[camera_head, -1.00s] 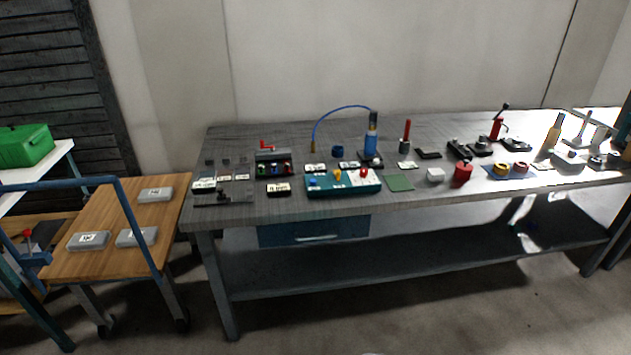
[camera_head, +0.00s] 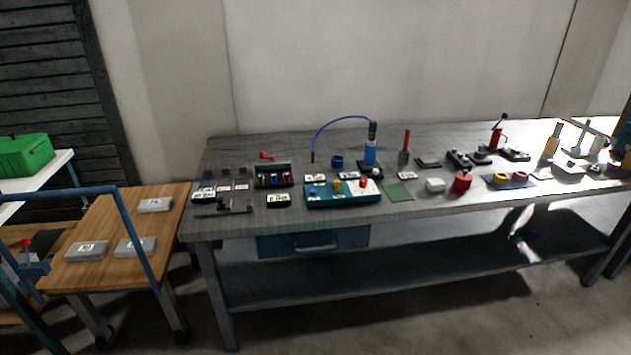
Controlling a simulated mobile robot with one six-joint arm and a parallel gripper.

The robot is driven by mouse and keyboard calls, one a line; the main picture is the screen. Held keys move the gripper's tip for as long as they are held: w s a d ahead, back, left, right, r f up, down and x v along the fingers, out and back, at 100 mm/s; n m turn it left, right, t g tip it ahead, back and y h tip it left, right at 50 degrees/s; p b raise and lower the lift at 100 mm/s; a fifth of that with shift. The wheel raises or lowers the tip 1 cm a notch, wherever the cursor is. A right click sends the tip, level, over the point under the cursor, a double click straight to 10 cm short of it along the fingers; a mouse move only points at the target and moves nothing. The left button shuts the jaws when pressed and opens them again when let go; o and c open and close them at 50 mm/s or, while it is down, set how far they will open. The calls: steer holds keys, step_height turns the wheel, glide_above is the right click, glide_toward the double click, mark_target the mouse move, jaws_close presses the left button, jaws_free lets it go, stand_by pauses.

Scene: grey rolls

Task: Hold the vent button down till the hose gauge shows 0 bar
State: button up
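A teal box (camera_head: 345,199) sits near the front edge of the grey workbench. On its top are a red knob or button (camera_head: 364,183), a yellow piece (camera_head: 337,186) and a blue piece (camera_head: 312,191). I cannot tell which is the vent button. A blue hose (camera_head: 340,119) arches from a blue cylinder (camera_head: 370,153) behind the box, down to the left. Small white labels or displays lie near the box, but none can be read. I cannot pick out the hose gauge or its value. My gripper is not in view.
The grey bench (camera_head: 285,220) also carries a black rack (camera_head: 273,179), a red can (camera_head: 462,182), a green mat (camera_head: 398,192) and several tools. A wooden cart (camera_head: 110,215) with grey boxes stands left. A green case (camera_head: 22,156) is at far left. Floor in front is partly clear.

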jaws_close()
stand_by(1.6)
